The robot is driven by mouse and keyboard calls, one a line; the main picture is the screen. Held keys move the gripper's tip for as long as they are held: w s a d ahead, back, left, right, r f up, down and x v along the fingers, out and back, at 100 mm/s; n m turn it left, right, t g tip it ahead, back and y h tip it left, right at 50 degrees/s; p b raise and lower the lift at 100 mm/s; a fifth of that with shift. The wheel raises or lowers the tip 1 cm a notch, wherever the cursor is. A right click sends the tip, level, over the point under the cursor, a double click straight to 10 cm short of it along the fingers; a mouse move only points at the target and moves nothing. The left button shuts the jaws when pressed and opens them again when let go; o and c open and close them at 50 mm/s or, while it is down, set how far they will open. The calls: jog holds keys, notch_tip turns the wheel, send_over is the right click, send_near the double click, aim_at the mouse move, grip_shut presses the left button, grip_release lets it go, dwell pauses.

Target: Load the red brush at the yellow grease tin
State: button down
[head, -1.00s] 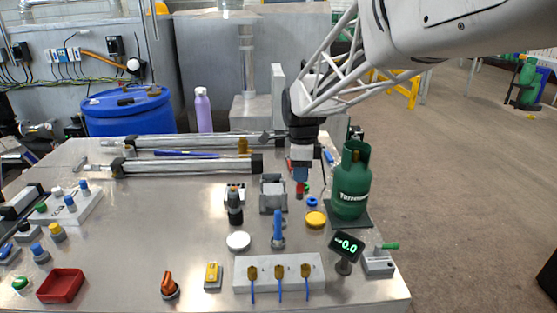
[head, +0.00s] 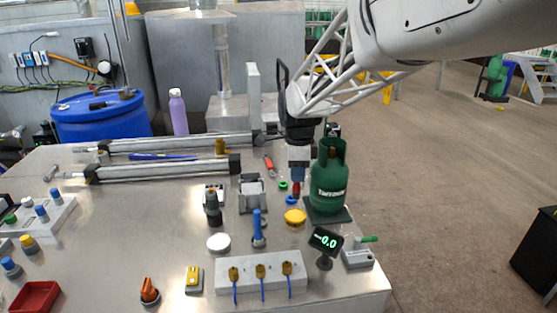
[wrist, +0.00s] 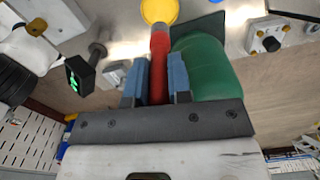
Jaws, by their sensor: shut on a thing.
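My gripper (head: 298,172) points down over the table, shut on the red brush (head: 296,188). In the wrist view, the blue fingers of my gripper (wrist: 158,68) stand on both sides of the red brush (wrist: 159,45). The yellow grease tin (head: 295,216) sits on the table just in front of the brush, left of the green gas bottle. In the wrist view the tin (wrist: 158,10) shows beyond the brush's far end, which overlaps its edge. I cannot tell whether brush and tin touch.
The green gas bottle (head: 328,186) stands close to my gripper's right. A display (head: 325,240) reading -0.0 and a white block (head: 260,286) with blue cables lie in front. A grey bracket (head: 252,193) and small rings are nearby.

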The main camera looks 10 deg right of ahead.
aim_at(297, 184)
jog(key=shift+f, duration=2.9)
jog(key=shift+f, duration=0.55)
jog(key=shift+r, duration=0.1)
jog(key=shift+r, duration=3.45)
